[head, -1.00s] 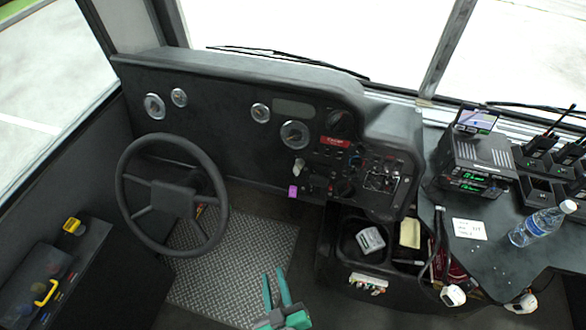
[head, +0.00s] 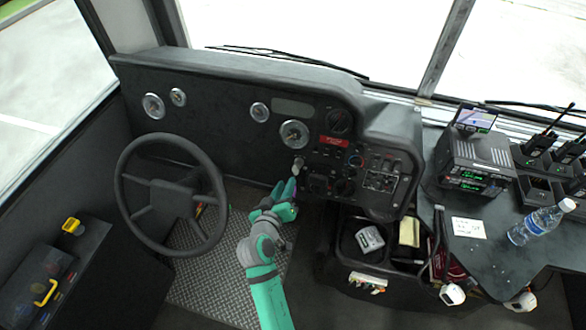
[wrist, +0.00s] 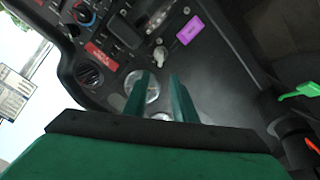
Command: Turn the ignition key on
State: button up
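A small pale grey knob-like piece, which looks like the ignition key (head: 299,167), sticks out of the lower dashboard right of the steering wheel. It also shows in the wrist view (wrist: 160,55), just beyond my fingertips, with a purple tag (wrist: 190,30) up and right of it. I cannot tell whether the tag belongs to the key. My gripper (head: 285,183) is just below and left of the key in the head view and mostly covers the tag there. In the wrist view my gripper (wrist: 160,75) has its two green fingers apart with nothing between them.
The steering wheel (head: 126,190) is left of my arm. The dashboard (head: 210,115) with gauges and switches is ahead. A console bin (head: 345,248) stands right of my arm. A green handle (wrist: 300,91) shows at the wrist view's right edge.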

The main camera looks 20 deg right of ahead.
aim_at(293, 170)
jog(key=x, duration=1)
jog(key=shift+w+d+f, duration=0.1)
jog(key=shift+d, duration=0.05)
grip_shut()
